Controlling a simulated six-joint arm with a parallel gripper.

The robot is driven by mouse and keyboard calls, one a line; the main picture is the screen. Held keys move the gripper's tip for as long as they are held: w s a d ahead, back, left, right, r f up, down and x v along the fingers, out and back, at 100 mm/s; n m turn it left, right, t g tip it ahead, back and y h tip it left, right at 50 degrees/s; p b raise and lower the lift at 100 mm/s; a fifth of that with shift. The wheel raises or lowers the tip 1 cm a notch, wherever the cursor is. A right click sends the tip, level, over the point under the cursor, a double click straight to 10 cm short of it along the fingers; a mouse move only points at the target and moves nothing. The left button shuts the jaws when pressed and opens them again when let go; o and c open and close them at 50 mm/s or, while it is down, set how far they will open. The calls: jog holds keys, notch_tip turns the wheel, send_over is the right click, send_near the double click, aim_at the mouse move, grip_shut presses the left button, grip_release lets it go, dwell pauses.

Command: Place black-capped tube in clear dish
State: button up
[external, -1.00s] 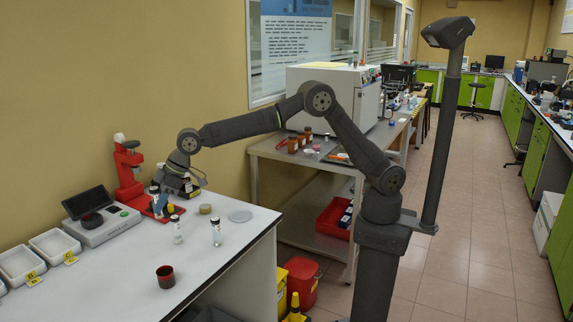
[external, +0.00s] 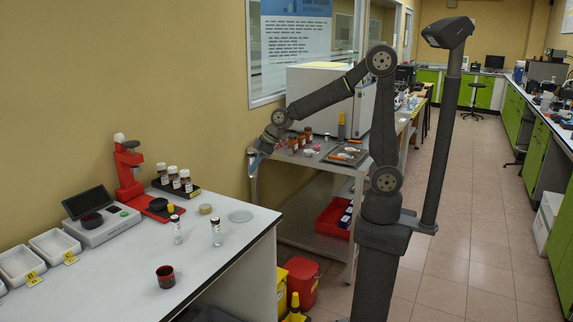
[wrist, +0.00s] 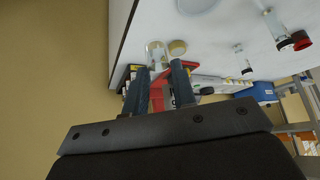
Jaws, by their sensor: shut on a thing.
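My gripper (external: 257,152) is at the wall side, beyond the bench's far end and above the floor gap. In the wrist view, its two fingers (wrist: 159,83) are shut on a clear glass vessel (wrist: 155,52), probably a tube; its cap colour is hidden. The held piece is faint in the external view (external: 253,180). The clear dish (external: 240,216) lies flat near the bench's right edge, with part at the wrist view's top (wrist: 195,4).
A tan round container (external: 205,209) sits left of the dish. A dark red cup (external: 165,276) stands in front. A red stand (external: 128,170), a rack of brown bottles (external: 175,184) and white trays (external: 55,245) line the wall side. A metal cart (external: 315,165) stands behind.

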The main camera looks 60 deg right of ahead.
jog(key=d, duration=0.1)
send_over(243, 216)
notch_tip(243, 216, down, 7)
jog(key=shift+d+f, duration=0.15)
jog(key=shift+f, duration=2.05)
jog(key=shift+f, duration=0.15)
jog(key=o, duration=1)
jog(key=shift+c, duration=0.2)
